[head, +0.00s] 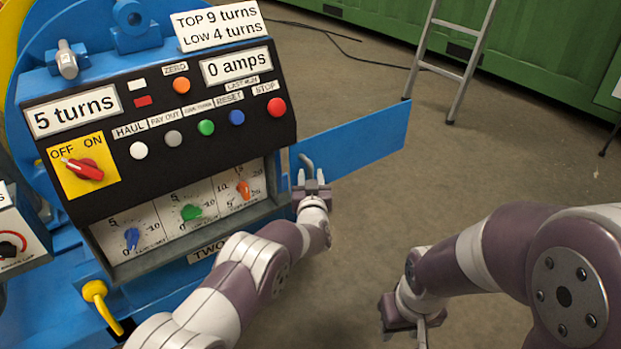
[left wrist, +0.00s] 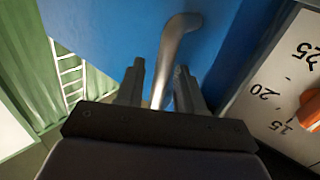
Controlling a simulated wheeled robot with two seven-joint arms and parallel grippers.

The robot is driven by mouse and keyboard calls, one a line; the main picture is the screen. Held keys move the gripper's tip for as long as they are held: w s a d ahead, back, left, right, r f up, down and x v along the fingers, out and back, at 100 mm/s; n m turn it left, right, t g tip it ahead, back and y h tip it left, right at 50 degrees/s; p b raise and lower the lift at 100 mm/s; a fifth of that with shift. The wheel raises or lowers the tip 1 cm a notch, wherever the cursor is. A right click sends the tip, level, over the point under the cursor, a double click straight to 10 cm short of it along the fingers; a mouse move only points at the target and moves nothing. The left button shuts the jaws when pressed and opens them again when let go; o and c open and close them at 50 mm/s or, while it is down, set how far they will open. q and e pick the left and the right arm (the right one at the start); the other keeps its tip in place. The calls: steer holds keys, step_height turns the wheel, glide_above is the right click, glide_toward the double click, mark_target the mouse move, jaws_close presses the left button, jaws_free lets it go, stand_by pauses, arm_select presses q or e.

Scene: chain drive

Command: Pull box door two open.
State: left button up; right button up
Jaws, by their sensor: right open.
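Box door two (head: 365,143) is a blue panel swung out to the right of the box labelled TWO (head: 207,249). The open box shows blue, green and orange knobs on white scales. The door's grey bent handle (head: 307,163) also shows in the left wrist view (left wrist: 175,45), in front of the blue door (left wrist: 115,35). My left gripper (head: 311,179) is at the handle, with its fingers (left wrist: 160,85) apart on either side of the bar and small gaps visible. My right gripper (head: 403,325) is open and empty, low over the floor.
A black control panel (head: 120,120) with coloured buttons and a red switch (head: 84,169) sits above the box. A yellow hooked part (head: 97,291) is at the lower left. A ladder (head: 455,60) and green container (head: 540,40) stand behind.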

arm_select(q)
steer(key=shift+r, duration=0.1)
steer(key=s+p, duration=0.2)
steer(key=s, duration=0.1)
steer(key=s+p, duration=0.1)
steer(key=s, duration=0.1)
steer(key=shift+a+r+p, duration=0.1)
steer(key=shift+r+p, duration=0.25)
steer(key=shift+r, duration=0.05)
steer(key=s+f+p, duration=0.1)
steer(key=s+p, duration=0.1)
steer(key=s, duration=0.5)
steer(key=shift+s+a+p, duration=0.2)
steer(key=shift+s+p, duration=0.15)
